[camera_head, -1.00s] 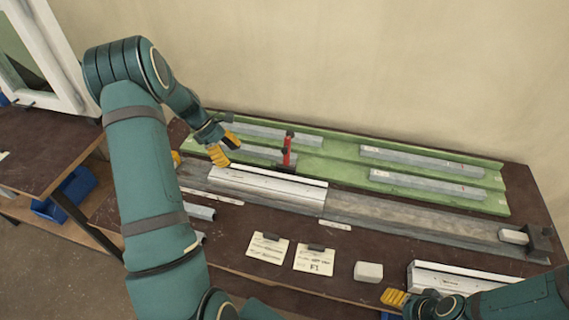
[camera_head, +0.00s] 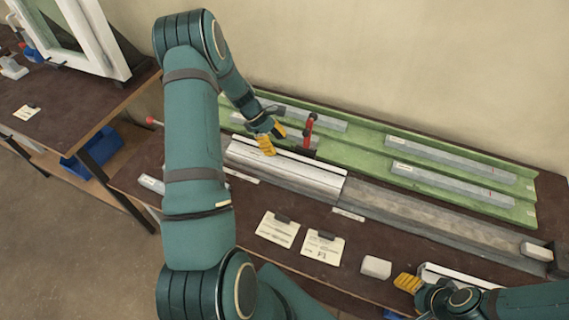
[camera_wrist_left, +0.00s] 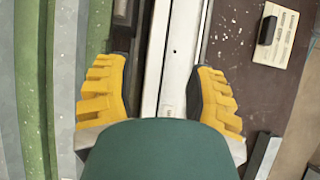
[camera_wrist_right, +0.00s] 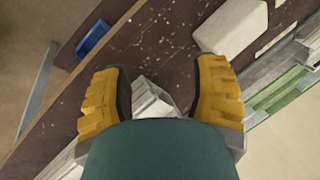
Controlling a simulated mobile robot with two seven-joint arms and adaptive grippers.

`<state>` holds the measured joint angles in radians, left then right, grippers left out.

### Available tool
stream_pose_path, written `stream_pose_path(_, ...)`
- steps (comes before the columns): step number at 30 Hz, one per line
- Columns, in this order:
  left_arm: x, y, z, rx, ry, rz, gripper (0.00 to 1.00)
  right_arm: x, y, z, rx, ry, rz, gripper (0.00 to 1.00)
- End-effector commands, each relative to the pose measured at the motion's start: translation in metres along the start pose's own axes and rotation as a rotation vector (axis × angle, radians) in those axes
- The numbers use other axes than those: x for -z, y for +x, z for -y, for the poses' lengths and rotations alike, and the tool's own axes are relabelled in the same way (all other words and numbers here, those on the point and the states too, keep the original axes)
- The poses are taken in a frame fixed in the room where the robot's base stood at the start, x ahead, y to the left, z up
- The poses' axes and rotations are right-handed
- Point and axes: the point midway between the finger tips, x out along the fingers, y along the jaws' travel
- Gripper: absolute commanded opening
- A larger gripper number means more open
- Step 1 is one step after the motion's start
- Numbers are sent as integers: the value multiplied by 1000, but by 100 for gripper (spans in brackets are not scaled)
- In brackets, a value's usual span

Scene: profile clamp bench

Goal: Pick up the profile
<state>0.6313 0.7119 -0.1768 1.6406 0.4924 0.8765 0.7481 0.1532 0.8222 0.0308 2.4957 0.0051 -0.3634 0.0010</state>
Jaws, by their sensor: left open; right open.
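A long white profile (camera_head: 300,175) lies on a grey rail on the brown bench. My left gripper (camera_head: 268,139) is open above its left part. In the left wrist view the white profile (camera_wrist_left: 178,60) runs between the two yellow fingers, and no grip on it shows. A second pale profile (camera_head: 455,272) lies at the front right, mostly hidden by my right arm. My right gripper (camera_head: 408,283) is open at its left end. In the right wrist view a ribbed profile end (camera_wrist_right: 152,100) shows between the fingers; whether they touch it is unclear.
A green rack (camera_head: 350,150) with several grey bars stands behind, with a red clamp (camera_head: 308,130) near the left gripper. A white block (camera_head: 376,267) and two paper cards (camera_head: 278,229) lie in front. A dark end stop (camera_head: 559,260) stands at the right.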

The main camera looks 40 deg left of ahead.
Motion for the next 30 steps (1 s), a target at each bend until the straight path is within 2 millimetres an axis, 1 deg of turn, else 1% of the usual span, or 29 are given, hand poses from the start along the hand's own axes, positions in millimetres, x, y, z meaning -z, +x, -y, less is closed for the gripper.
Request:
stream_pose_path(5, -6, 26, -5, 5, 1, 3, 55, 1, -4, 1, 1, 0, 0, 60)
stream_pose_path(9, -6, 42, -6, 4, 0, 2, 55, 1, -4, 1, 1, 0, 0, 60)
stream_pose_path(13, -5, 48, -6, 1, 0, 1, 55, 1, -4, 1, 1, 0, 0, 60)
stream_pose_path(19, -5, 48, -6, 1, 0, 1, 55, 0, -4, 1, 1, 0, 0, 60)
stream_pose_path(20, -5, 48, -6, 1, 0, 1, 50, 0, -4, 1, 1, 0, 0, 60)
stream_pose_path(21, -5, 48, -6, 1, 0, 1, 36, 0, -4, 1, 1, 0, 0, 60)
stream_pose_path(23, -5, 48, -6, 1, 0, 1, 15, 0, -4, 1, 1, 0, 0, 60)
stream_pose_path(24, -5, 48, -6, 1, 0, 1, 1, 1, -4, 1, 1, 0, 0, 60)
stream_pose_path(25, -5, 48, -6, 1, 0, 1, 0, 1, -4, 1, 1, 0, 0, 60)
stream_pose_path(30, -5, 48, -6, 1, 0, 1, 0, 1, -4, 1, 1, 0, 0, 60)
